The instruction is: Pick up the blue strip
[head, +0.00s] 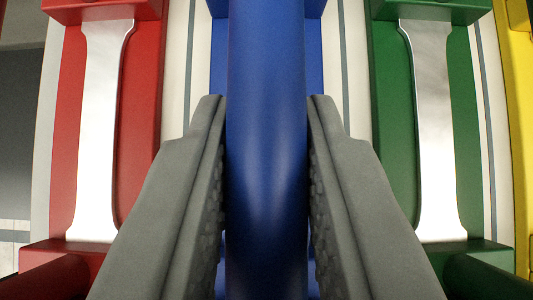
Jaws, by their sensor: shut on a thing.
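My gripper (267,110) has its two grey fingers on either side of a smooth, rounded blue bar (267,170), and it is shut on that bar. The bar runs up the middle of the head view and out of its top edge. Behind it, parts of a blue holder (314,45) show on both sides. No metal strip shows in the blue holder; the bar and my fingers cover its middle.
A red holder (142,130) on the left and a green holder (384,110) on the right each carry a silver, waisted metal strip. A yellow holder (522,100) stands at the right edge. Narrow white gaps separate the holders. Grey floor shows at far left.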

